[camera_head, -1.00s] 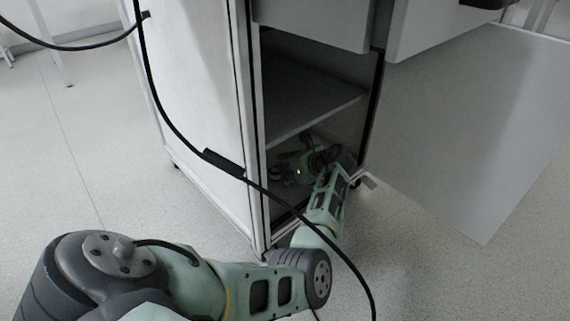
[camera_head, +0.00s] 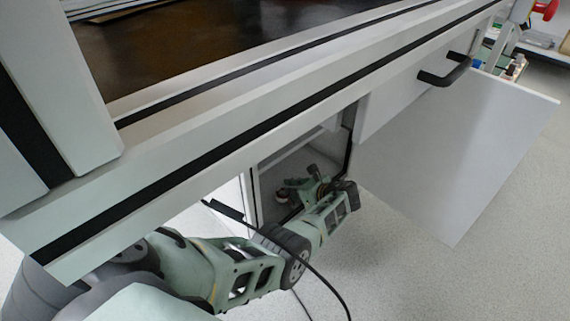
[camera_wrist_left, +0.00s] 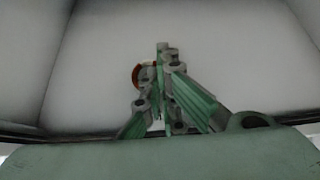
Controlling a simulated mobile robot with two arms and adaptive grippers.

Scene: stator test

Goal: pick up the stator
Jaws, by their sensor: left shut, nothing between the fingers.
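My left gripper (camera_head: 290,187) reaches into the lower part of an open cabinet under the bench. In the left wrist view the gripper (camera_wrist_left: 162,50) has its two fingers together, with nothing between them. A copper-brown rounded edge, likely the stator (camera_wrist_left: 136,75), shows just left of the fingers and is mostly hidden behind them. My right gripper is not in view.
The bench edge (camera_head: 250,120) overhangs the cabinet opening. The open white door (camera_head: 450,160) stands to the right of my arm, with a drawer and black handle (camera_head: 445,72) above. A black cable (camera_head: 322,280) hangs across my left arm. Pale cabinet walls surround the gripper.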

